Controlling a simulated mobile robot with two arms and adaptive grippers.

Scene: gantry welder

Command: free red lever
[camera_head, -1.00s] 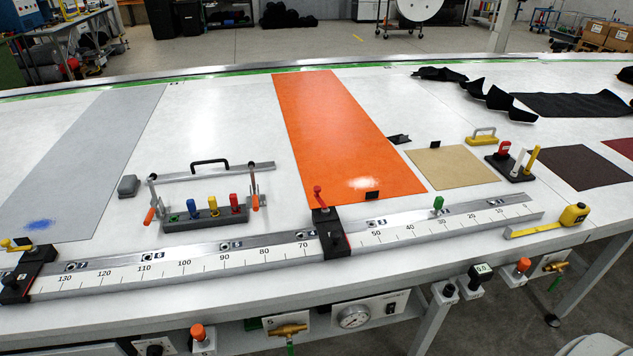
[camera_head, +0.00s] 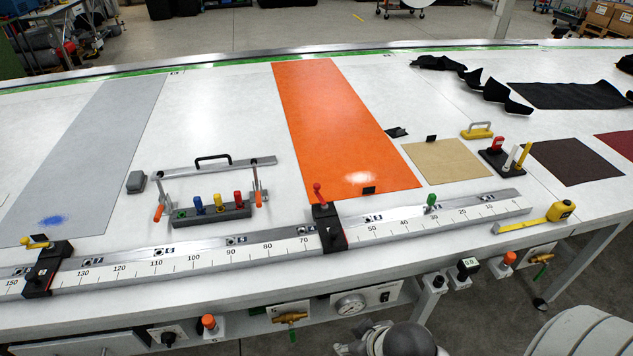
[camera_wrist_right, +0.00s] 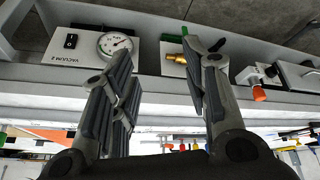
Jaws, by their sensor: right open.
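The red lever (camera_head: 318,192) stands upright on a black clamp block (camera_head: 329,228) that sits across the long ruler rail near the 60s marks. A second black clamp with a yellow lever (camera_head: 37,240) sits on the rail at the left. In the right wrist view my right gripper (camera_wrist_right: 160,55) is open and empty, its two fingers apart below the table's front edge, facing the gauge and valve panels. The red lever cannot be made out between its fingers there. Part of my arm shows at the bottom of the head view. My left gripper is not in view.
The ruler rail (camera_head: 200,252) runs along the table's front. Behind it lie an orange sheet (camera_head: 340,130) and a rack of coloured pegs (camera_head: 210,213). A green peg (camera_head: 431,202) stands on the rail. A pressure gauge (camera_head: 350,304) and knobs line the front underside.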

